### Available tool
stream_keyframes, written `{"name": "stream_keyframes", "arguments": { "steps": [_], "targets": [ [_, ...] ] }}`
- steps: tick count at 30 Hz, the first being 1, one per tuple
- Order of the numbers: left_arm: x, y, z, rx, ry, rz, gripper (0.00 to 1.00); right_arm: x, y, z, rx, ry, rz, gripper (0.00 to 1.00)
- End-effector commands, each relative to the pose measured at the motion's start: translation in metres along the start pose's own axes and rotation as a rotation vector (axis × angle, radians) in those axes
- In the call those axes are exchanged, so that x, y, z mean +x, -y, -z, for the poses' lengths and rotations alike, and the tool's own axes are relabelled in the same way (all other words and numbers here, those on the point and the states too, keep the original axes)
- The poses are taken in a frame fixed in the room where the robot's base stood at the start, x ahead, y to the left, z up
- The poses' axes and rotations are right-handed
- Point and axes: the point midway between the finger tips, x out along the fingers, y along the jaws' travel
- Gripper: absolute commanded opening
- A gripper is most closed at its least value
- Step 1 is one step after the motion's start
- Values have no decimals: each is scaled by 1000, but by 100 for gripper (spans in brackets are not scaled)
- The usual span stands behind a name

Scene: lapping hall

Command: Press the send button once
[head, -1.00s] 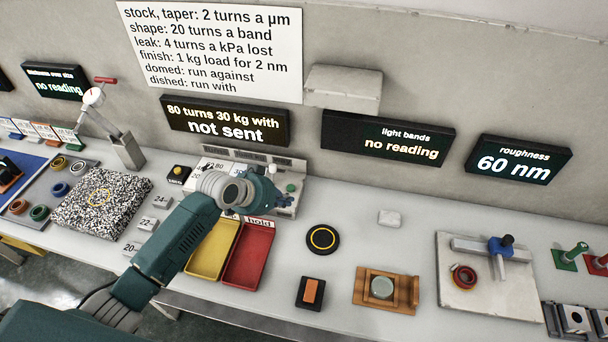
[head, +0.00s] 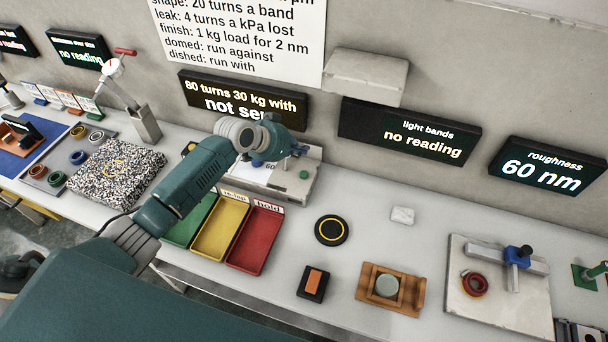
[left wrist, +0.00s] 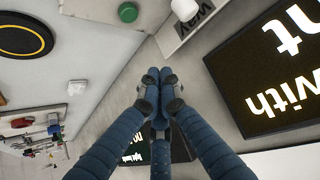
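A control panel (head: 300,192) stands against the wall, with a green button (head: 304,174) on its right part. I cannot read a label on this button; it also shows at the top of the left wrist view (left wrist: 128,12). My left gripper (head: 302,150) is above and behind the button in the picture, apart from it. Its fingertips are together and empty in the left wrist view (left wrist: 160,76). My right gripper is out of view.
Green, yellow and red trays (head: 254,240) lie in front of the panel. A black disc with a yellow ring (head: 332,230) is to the right. A grey wall box (head: 366,76) juts out above. The bench between disc and white block (head: 402,215) is clear.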

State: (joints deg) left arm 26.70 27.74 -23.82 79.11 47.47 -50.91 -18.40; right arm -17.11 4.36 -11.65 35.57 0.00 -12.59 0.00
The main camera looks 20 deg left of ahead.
Motion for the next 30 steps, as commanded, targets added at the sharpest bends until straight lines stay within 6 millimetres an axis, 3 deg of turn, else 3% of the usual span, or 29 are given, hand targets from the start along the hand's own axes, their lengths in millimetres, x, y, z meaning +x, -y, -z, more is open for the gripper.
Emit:
{"name": "stream_keyframes", "arguments": {
  "steps": [9, 15, 30],
  "targets": [
    [34, 0, -36, -1, 1, 0, 0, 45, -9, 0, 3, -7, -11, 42],
    [50, 0, -52, -1, 1, 0, 0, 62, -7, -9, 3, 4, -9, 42],
    [54, 0, -56, 0, 0, 0, 0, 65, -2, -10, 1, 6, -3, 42]
  ]
}}
